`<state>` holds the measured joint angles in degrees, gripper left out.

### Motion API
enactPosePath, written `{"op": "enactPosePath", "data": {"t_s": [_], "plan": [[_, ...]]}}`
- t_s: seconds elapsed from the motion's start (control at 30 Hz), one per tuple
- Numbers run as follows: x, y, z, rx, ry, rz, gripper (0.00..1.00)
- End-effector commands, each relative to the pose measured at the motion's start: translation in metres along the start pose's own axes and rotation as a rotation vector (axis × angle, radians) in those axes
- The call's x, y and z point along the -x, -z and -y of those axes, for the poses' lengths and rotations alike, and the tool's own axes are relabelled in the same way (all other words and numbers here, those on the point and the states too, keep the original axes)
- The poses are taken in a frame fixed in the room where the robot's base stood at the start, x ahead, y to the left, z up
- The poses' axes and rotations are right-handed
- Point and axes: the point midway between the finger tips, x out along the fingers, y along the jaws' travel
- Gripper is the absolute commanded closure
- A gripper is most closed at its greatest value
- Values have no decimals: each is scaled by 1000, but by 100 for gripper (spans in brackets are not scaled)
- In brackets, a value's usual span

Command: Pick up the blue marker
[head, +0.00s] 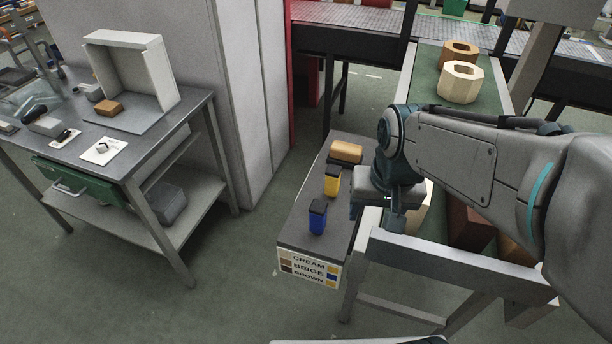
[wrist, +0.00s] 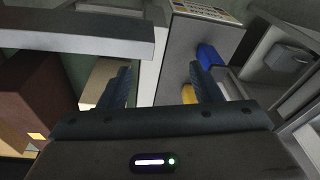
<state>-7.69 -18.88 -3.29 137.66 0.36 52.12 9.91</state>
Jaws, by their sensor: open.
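The blue marker (head: 318,218) stands upright with a dark cap near the front of a grey shelf top (head: 300,238). In the wrist view the blue marker (wrist: 208,54) shows just beyond the right finger, partly hidden by it. My gripper (wrist: 163,84) is open, with nothing between its fingers. In the head view my gripper is to the right of the blue marker, apart from it and partly hidden by my own arm.
A yellow marker (head: 332,183) stands behind the blue one, and a tan block (head: 346,151) lies farther back. A label (head: 308,268) reads cream, beige, brown. A grey metal frame (head: 450,265) with brown boxes stands right. A workbench (head: 165,130) is left, with open floor between.

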Motion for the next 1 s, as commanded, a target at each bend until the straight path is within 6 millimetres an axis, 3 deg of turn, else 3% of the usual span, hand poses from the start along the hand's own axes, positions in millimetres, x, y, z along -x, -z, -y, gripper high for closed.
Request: {"op": "enactPosePath", "data": {"t_s": [0.03,0.2,0.43,0.63,1.0], "plan": [[10,14,12,-19,2,27,42],[13,50,52,-124,-13,95,42],[6,75,92,-222,-57,139,42],[-10,78,102,-251,-72,147,42],[-76,68,98,-251,-72,148,42]]}}
